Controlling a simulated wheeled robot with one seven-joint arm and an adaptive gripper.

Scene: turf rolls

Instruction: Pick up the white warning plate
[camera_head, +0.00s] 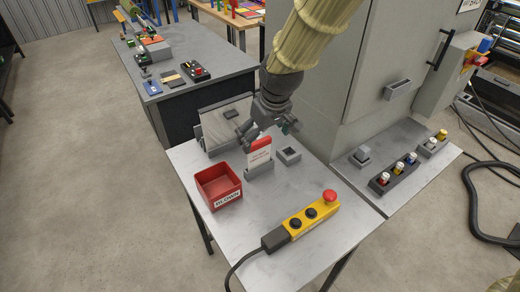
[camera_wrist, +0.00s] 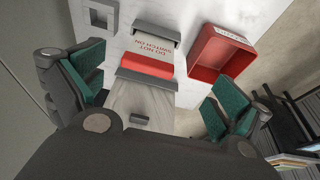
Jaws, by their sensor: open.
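The white warning plate (camera_head: 259,158) has a red top band and stands upright in a small grey holder (camera_head: 260,172) on the grey table. In the wrist view the plate (camera_wrist: 152,50) shows red lettering, upside down, that reads "DO NOT SWITCH ON". My gripper (camera_head: 267,136) is open and empty just above and behind the plate's red top. In the wrist view the fingers of my gripper (camera_wrist: 158,88) are wide apart, one to each side of the plate, touching nothing that I can see.
A red bin (camera_head: 208,175) labelled "BLOWN" stands left of the plate. A small grey square socket (camera_head: 288,156) stands at its right. A yellow control box (camera_head: 311,214) with a red button lies in front. A grey cabinet (camera_head: 352,70) rises at the right.

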